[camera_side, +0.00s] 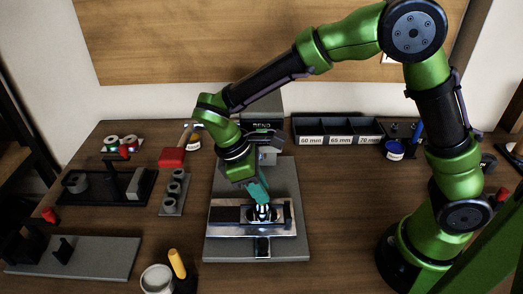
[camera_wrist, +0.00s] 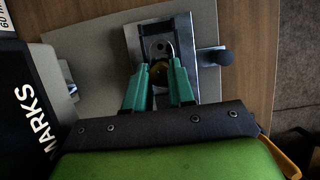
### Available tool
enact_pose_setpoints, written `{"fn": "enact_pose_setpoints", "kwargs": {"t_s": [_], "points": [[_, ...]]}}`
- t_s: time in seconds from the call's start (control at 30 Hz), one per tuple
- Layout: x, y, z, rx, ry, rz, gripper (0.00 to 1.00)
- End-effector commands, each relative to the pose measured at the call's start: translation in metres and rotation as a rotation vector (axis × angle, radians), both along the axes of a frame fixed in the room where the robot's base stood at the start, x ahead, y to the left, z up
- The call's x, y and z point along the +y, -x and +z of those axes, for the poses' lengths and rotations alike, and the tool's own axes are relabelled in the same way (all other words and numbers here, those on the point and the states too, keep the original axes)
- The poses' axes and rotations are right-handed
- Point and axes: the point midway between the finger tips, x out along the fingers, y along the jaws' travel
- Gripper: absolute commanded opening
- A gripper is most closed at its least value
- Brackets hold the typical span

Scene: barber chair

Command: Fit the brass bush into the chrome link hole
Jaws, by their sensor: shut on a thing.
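My gripper (camera_side: 259,196) points down over the fixture in the middle of the bench, its teal fingers close together. In the wrist view my gripper (camera_wrist: 159,66) is shut on the brass bush (camera_wrist: 158,74), a small dull yellow piece between the fingertips. The chrome link (camera_side: 263,213) shows as a bright shape in the fixture, right below the fingertips; in the wrist view its curved rim lies just beyond them. The fingers and shadow hide the hole and the bush's lower end, so I cannot tell whether the bush is in the hole.
The metal fixture (camera_side: 228,214) sits on a grey plate (camera_side: 283,180). A labelled bin (camera_side: 338,127) is behind. A glue-like jar and yellow-handled tool (camera_side: 177,263) stand in front.

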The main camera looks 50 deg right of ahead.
Motion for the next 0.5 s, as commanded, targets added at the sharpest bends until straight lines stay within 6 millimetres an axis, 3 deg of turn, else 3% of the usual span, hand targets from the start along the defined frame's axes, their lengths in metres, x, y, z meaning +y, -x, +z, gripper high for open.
{"fn": "enact_pose_setpoints", "kwargs": {"t_s": [0.2,0.5], "points": [[0.000,0.001,-0.029,0.002,0.002,0.000,0.00],[0.000,0.001,-0.032,0.001,0.000,-0.001,0.00]]}}
